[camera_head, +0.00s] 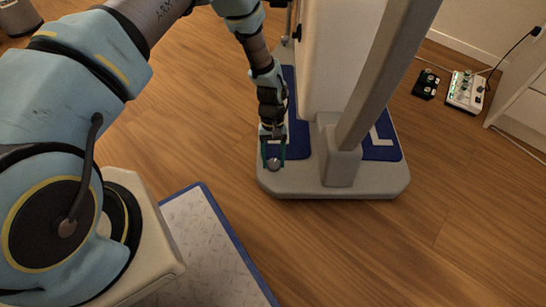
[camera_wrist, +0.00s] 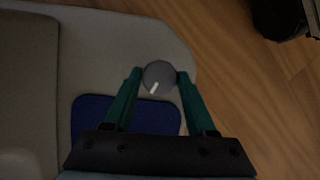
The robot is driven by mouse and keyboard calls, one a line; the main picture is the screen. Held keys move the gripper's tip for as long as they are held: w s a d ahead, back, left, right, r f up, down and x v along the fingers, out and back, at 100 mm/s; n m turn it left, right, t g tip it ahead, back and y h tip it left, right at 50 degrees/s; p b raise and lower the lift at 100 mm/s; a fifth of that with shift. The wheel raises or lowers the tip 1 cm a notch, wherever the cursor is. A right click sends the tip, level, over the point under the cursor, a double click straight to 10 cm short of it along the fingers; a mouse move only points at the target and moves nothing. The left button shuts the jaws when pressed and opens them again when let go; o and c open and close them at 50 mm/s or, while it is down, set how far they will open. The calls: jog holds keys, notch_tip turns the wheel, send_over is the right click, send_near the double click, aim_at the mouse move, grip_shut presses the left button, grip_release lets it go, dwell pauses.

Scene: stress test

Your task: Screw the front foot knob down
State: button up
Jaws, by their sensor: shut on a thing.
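The front foot knob (camera_head: 273,164) is a small grey round knob near the front left corner of the grey machine base (camera_head: 330,187). In the wrist view the knob (camera_wrist: 159,76) shows from above as a grey disc with a white pointer line slanting to its lower left. My gripper (camera_head: 273,158) reaches down over it. Its two green fingers sit on either side of the knob in the wrist view (camera_wrist: 158,80) and are shut on it. The knob's underside and any thread are hidden.
A slanted grey post (camera_head: 375,85) rises from the base just right of my gripper. Blue foot pads (camera_head: 384,147) lie on the base. A blue-edged metal plate (camera_head: 205,250) lies at the lower left. Small boxes with cables (camera_head: 465,91) sit at the right.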

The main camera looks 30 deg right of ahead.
jog(key=m+t+y+p, duration=0.1)
jog(key=m, duration=0.2)
jog(key=shift+s+m, duration=0.15)
jog(key=shift+m, duration=0.25)
jog(key=m+t, duration=0.1)
jog(key=m, duration=0.2)
jog(key=shift+s+m+y+p, duration=0.1)
jog(key=shift+m+y+p, duration=0.2)
jog(key=shift+y+p, duration=0.1)
jog(key=m+t, duration=0.1)
jog(key=m, duration=0.2)
jog(key=m+t+p, duration=0.1)
jog(key=m, duration=0.1)
jog(key=shift+s+d+m+t, duration=0.1)
jog(key=shift+m+t, duration=0.2)
jog(key=shift+m, duration=0.1)
jog(key=shift+p, duration=0.3)
jog(key=o, duration=1.4)
jog(key=shift+r, duration=0.1)
jog(key=p+v, duration=0.2)
jog(key=v, duration=0.8)
jog(key=shift+d+r+p, duration=0.2)
jog(key=shift+d+p, duration=0.05)
jog(key=shift+p, duration=0.15)
